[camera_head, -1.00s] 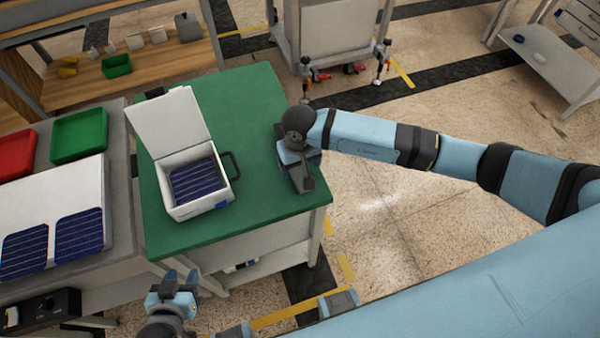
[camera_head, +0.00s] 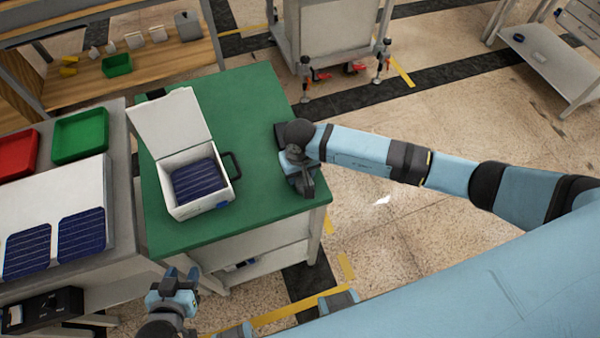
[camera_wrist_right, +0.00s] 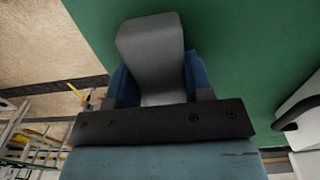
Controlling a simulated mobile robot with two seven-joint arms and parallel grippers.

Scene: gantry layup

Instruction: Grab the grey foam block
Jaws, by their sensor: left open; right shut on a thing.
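The grey foam block (camera_wrist_right: 150,48) sits between the blue fingers of my right gripper (camera_wrist_right: 156,76) in the right wrist view, with green tabletop behind it. The right gripper is shut on it. In the head view my right gripper (camera_head: 299,162) is over the right part of the green table (camera_head: 262,110), near its edge. A dark grey shape at its fingers looks like the block (camera_head: 307,182); whether it touches the table I cannot tell. My left gripper (camera_head: 181,275) is open and empty, in front of the table and below its top.
An open white box (camera_head: 203,207) holding a dark blue solar cell (camera_head: 199,179) stands left of my right gripper. Green (camera_head: 80,136) and red (camera_head: 16,152) trays lie on the left bench.

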